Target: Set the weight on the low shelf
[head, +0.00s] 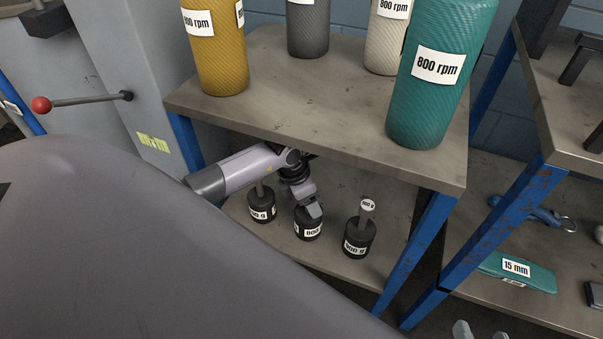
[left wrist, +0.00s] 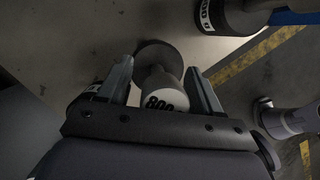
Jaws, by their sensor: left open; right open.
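Three dark cylindrical weights with thin necks stand on the low shelf (head: 340,262): a left one (head: 262,207), a middle one (head: 308,226) marked 800 g, and a right one (head: 359,240). My left gripper (head: 312,208) reaches in under the upper shelf and is at the middle weight, partly covering it. In the left wrist view the open left gripper (left wrist: 162,84) has its fingers on either side of a weight's neck (left wrist: 160,84), whose top label reads 800. I cannot tell whether they touch it. My right gripper (head: 480,332) is open and empty at the bottom edge, partly cut off.
The upper shelf (head: 330,105) carries several rolls marked 800 rpm, including a teal roll (head: 440,80) near its front edge. A blue post (head: 415,250) stands right of the weights. Another rack holds a teal case (head: 515,275) marked 15 mm. A red-knobbed lever (head: 80,102) juts out at left.

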